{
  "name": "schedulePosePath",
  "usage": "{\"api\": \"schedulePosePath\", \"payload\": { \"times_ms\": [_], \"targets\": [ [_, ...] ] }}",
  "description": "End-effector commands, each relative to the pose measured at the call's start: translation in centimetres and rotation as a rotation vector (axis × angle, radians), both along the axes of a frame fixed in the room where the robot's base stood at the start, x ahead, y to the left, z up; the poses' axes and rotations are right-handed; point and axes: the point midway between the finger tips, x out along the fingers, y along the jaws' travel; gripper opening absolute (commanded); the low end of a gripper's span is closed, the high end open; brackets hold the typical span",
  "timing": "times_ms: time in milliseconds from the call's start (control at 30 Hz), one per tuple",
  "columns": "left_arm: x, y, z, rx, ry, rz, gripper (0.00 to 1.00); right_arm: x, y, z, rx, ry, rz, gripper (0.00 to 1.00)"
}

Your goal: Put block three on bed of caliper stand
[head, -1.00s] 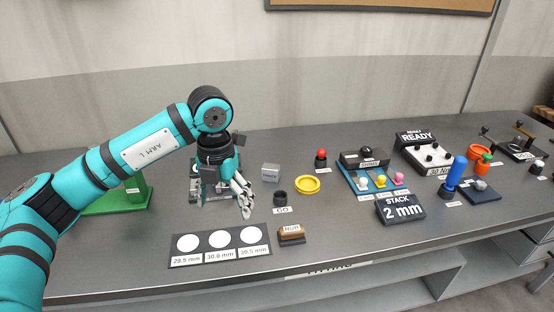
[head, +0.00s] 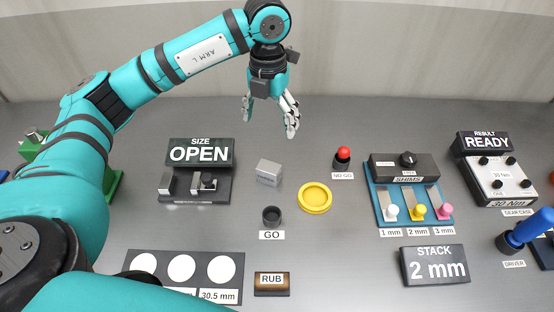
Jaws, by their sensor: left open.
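A small grey metal block (head: 268,172) sits on the table right of the caliper stand; the writing on it is too small to read, so I cannot confirm it is block three. The caliper stand (head: 196,200) has two upright metal jaws and a dark display reading "SIZE OPEN" behind them. I see no separate block between its jaws. My left gripper (head: 269,119) is open and empty, fingers pointing down, appearing above and behind the grey block. My right gripper is not in view.
A black GO cup (head: 272,216), a yellow ring dish (head: 315,197) and a red-topped NO GO plug (head: 343,158) stand near the block. A brown RUB block (head: 272,284) lies in front. The shims tray (head: 372,205) and the STACK display (head: 434,265) are at right.

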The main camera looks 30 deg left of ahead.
Motion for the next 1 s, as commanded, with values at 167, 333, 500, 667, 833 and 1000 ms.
{"api": "schedulePosePath", "payload": {
  "times_ms": [167, 333, 500, 667, 833, 1000],
  "targets": [
    [-0.2, 0.1, -2.4, 0.002, 0.008, 0.000, 0.85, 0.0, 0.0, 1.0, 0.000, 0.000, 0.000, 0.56],
    [-0.2, 0.1, -6.1, 0.002, 0.008, 0.001, 0.85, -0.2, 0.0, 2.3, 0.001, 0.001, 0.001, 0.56],
    [-0.2, 0.1, -9.6, 0.002, 0.006, 0.000, 0.85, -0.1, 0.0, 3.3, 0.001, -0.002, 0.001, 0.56],
    [-0.1, 0.1, -11.5, 0.001, 0.003, 0.000, 0.85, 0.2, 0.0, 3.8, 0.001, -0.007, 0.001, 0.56],
    [0.0, 0.2, -12.5, 0.002, 0.003, 0.000, 0.85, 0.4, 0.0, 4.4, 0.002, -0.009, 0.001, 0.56],
    [0.3, 0.7, -14.8, 0.002, 0.005, 0.001, 0.85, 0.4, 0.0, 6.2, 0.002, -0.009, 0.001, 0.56]
  ]
}}
